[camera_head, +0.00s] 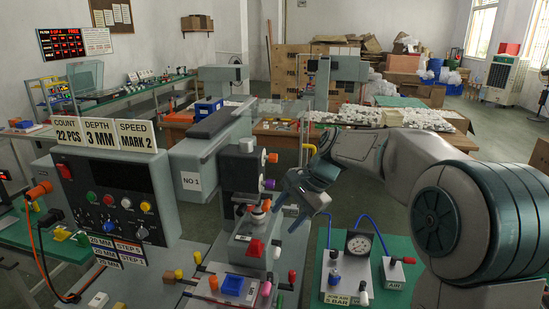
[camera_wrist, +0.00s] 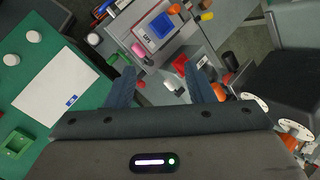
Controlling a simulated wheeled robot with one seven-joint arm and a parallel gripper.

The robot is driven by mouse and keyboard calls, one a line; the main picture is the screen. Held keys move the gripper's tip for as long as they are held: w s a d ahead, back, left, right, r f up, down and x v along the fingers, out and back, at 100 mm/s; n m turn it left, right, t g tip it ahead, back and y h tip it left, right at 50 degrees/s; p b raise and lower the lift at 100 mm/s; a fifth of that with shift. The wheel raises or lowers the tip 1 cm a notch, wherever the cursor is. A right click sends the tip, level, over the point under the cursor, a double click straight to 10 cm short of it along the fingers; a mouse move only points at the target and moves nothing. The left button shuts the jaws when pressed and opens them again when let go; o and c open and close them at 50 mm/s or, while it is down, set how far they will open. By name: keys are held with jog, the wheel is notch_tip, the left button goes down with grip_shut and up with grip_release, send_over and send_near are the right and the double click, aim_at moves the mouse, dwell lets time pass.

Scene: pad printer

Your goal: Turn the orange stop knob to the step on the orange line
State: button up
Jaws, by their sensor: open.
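Several orange knobs show in the head view. One small orange knob (camera_head: 272,158) sticks out from the right side of the middle machine, above a purple knob (camera_head: 269,184). A larger orange knob (camera_head: 40,190) is on the left side of the control box. I cannot tell for sure which is the stop knob. Step labels (camera_head: 131,247) hang under the control box; their small print is hard to read. My gripper (camera_head: 288,208) is open and empty, just right of the middle machine and apart from the small orange knob. In the wrist view its open fingers (camera_wrist: 165,76) point toward the machine.
The control box (camera_head: 110,190) carries several small knobs and signs. A green board with a gauge (camera_head: 359,244) stands right of the machine. A red block (camera_head: 255,248) and a blue-topped block (camera_head: 232,285) sit low in front. Open floor (camera_head: 350,190) lies behind my gripper.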

jog(key=w+a+m+y, duration=0.2)
jog(key=w+m+y, duration=0.15)
jog(key=w, duration=0.55)
jog(key=m+t+y+p, duration=0.1)
jog(key=m+t+y, duration=0.1)
jog(key=m+y, duration=0.6)
send_near(274, 158)
jog(key=w+a+p, duration=0.1)
jog(key=a, duration=0.2)
jog(key=w+a+p, duration=0.1)
jog(key=a, duration=0.2)
jog(key=w+a+p, duration=0.1)
jog(key=a, duration=0.3)
jog(key=shift+f+p, duration=0.35)
jog(key=shift+p, duration=0.05)
jog(key=shift+c, duration=0.2)
jog(key=shift+d, duration=0.1)
jog(key=c, duration=0.9)
